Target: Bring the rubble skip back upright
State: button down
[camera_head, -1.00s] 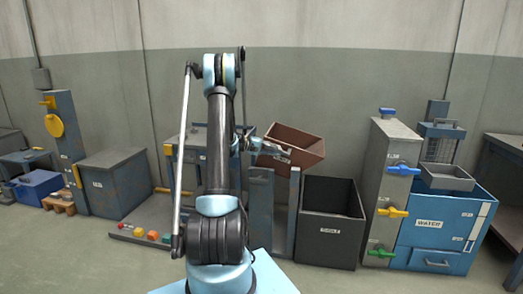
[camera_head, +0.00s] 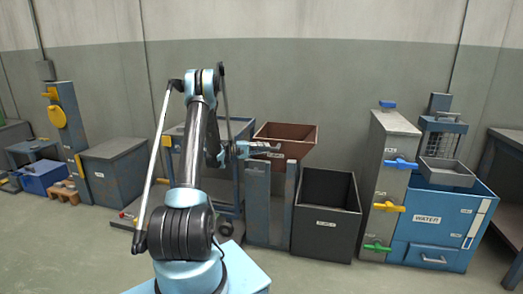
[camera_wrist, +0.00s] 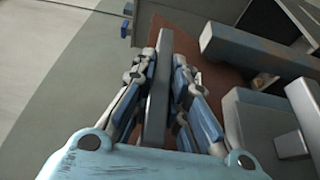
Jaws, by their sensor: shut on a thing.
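The rubble skip (camera_head: 301,135) is a red-brown open box between two blue-grey posts. In the head view its rim looks about level and it sits upright. My gripper (camera_head: 268,148) is in front of its left side. In the wrist view my gripper (camera_wrist: 168,60) is shut on a long grey bar (camera_wrist: 157,95), which looks like the skip's handle. The skip's brown wall (camera_wrist: 215,77) shows behind the fingers. The skip's inside floor is hidden.
A dark open bin (camera_head: 328,222) stands right of the posts (camera_head: 257,200). Further right are a grey valve column (camera_head: 388,185) with coloured handles and a blue water box (camera_head: 441,225). A grey cabinet (camera_head: 115,172) stands left. The floor in front is clear.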

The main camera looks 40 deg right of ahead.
jog(key=shift+w+a+f, duration=0.15)
jog(key=shift+w+a, duration=0.05)
jog(key=shift+w, duration=0.05)
jog(key=c, duration=1.6)
grip_release()
jog(key=shift+f, duration=0.1)
jog(key=shift+o, duration=0.2)
jog(key=v, duration=1.2)
jog(key=shift+w, duration=0.1)
